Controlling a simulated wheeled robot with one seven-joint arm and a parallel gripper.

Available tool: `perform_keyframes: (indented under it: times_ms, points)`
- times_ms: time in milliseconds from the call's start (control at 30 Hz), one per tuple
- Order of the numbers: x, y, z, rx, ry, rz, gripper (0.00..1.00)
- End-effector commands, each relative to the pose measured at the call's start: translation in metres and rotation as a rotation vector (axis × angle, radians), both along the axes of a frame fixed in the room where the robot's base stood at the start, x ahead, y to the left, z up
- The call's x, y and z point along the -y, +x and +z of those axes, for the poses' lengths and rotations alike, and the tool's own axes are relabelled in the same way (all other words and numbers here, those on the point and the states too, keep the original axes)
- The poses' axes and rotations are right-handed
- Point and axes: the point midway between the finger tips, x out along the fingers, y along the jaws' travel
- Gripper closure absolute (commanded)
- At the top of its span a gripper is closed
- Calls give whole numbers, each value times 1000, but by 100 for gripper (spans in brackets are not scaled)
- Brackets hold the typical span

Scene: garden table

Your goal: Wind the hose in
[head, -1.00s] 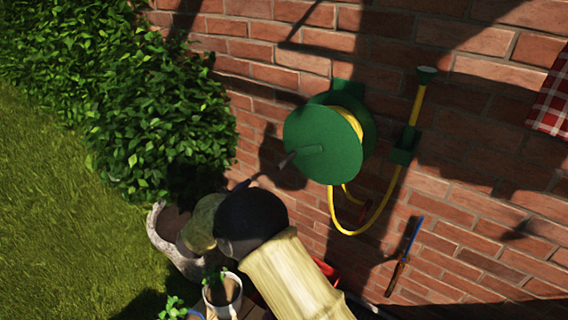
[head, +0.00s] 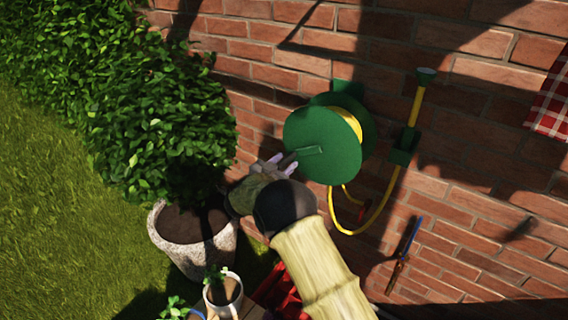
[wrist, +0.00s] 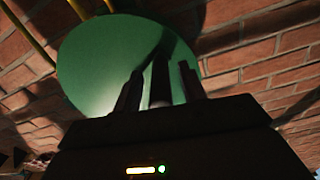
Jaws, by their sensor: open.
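The green hose reel (head: 320,130) is on the brick wall, with some yellow hose (head: 350,121) wound behind its front disc. The hose hangs below in a short loop and rises to a wand with a green head (head: 426,75) in a green wall holder (head: 405,146). The crank arm (head: 308,151) points left on the disc. My gripper (head: 274,163) is open at the crank's handle. In the wrist view, the dark handle (wrist: 160,85) stands between the two fingers of my gripper (wrist: 159,75). I cannot tell whether either finger touches it.
A stone planter (head: 190,240) stands at lower left below the hedge (head: 110,100). A white pot with a seedling (head: 222,291) is near my arm. A blue-and-brown tool (head: 405,255) hangs right of the hose loop. A checked cloth (head: 550,100) hangs at far right.

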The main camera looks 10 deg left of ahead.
Motion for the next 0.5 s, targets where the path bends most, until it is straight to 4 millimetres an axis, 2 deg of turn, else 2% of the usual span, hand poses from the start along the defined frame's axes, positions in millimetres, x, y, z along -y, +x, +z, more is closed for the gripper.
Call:
perform_keyframes:
  times_ms: [233,267,433,467,500]
  points:
    - [0,1,0,0,-1,0,59]
    - [0,1,0,0,-1,0,63]
    - [0,1,0,0,-1,0,96]
    - [0,1,0,0,-1,0,100]
    - [0,1,0,0,-1,0,100]
